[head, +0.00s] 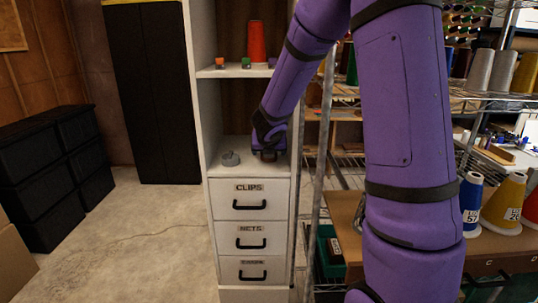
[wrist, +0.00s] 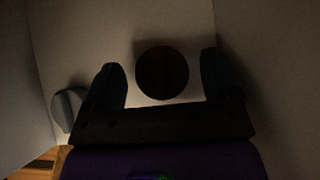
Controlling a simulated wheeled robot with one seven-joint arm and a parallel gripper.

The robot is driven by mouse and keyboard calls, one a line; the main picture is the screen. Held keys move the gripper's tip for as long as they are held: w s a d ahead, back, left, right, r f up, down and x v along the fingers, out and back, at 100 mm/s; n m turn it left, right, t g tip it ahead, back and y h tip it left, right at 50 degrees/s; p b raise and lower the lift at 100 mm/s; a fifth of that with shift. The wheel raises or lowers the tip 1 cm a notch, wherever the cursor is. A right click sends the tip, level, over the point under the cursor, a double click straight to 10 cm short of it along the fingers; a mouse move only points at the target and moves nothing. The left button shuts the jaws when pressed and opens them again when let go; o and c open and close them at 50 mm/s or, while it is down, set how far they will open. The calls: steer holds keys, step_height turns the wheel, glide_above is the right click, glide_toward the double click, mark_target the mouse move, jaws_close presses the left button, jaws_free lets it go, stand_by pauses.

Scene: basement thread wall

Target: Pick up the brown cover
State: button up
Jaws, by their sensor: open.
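The brown cover (wrist: 162,72) is a round, dark brown disc on the pale shelf surface in the wrist view. My gripper (wrist: 161,78) is open, with one dark finger to the left of the disc and the other to its right. A narrow gap shows between the disc and each finger, so it is not gripped. In the head view my gripper (head: 268,154) is low in the shelf opening above the drawers, and I cannot clearly make out the cover there.
A small grey knobbed object (head: 231,158) stands left of my gripper; it also shows in the wrist view (wrist: 67,108). The white shelf walls (head: 204,95) enclose the opening. Above, a shelf (head: 237,70) holds a red cone (head: 256,42) and small blocks. Drawers (head: 249,199) lie below.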

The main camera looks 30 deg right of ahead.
steer(key=shift+w+d+f, duration=0.15)
steer(key=shift+w+f, duration=0.1)
steer(key=shift+f, duration=0.05)
steer(key=c, duration=0.9)
steer(key=shift+o, duration=0.2)
steer(key=shift+s+r, duration=0.15)
steer(key=shift+r, duration=0.6)
step_height(320, 180, up, 6)
steer(key=shift+f, duration=0.1)
steer(key=s+a, duration=1.1)
steer(key=s, duration=0.5)
steer(key=shift+s+f, duration=0.15)
